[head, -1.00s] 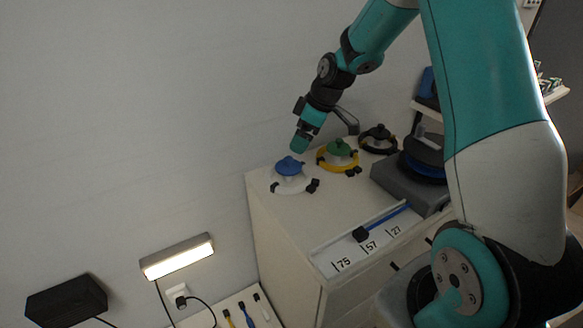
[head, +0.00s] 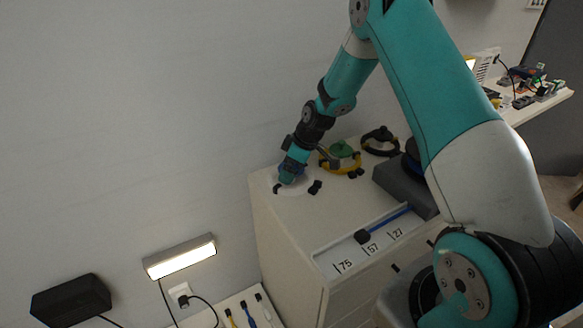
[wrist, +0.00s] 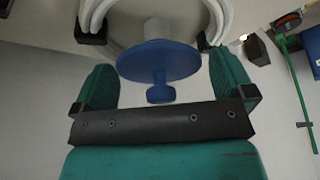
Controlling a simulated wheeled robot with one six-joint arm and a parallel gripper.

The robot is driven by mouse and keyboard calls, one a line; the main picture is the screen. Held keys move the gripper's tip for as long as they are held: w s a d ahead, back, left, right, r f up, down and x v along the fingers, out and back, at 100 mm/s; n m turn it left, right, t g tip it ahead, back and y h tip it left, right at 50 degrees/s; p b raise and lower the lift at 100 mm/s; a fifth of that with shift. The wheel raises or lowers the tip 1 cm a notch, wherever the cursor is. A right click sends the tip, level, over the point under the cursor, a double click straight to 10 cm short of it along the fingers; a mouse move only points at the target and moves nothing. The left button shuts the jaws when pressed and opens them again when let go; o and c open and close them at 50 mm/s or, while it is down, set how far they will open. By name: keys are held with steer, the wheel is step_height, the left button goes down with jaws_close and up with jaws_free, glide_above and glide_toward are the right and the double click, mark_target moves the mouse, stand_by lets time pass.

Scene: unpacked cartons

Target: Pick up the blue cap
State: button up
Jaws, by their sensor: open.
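The blue cap (wrist: 158,62) shows in the wrist view as a round blue disc with a small knob, sitting on a pale round base with a white ring. My gripper (wrist: 160,82) is open, with one green finger on each side of the cap and a visible gap to it. In the head view my gripper (head: 290,176) is low over the cap's place at the left back of the white cabinet top and hides most or all of the cap.
A green cap (head: 341,149) on a yellow ring and a black cap (head: 380,137) on a black ring stand to the right. A grey block (head: 405,185) and a tray with number labels (head: 372,247) lie nearer. The wall is close behind.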

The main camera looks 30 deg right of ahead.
steer(key=shift+c, duration=0.5)
steer(key=c, duration=0.9)
steer(key=shift+r, duration=0.15)
step_height(320, 180, up, 20)
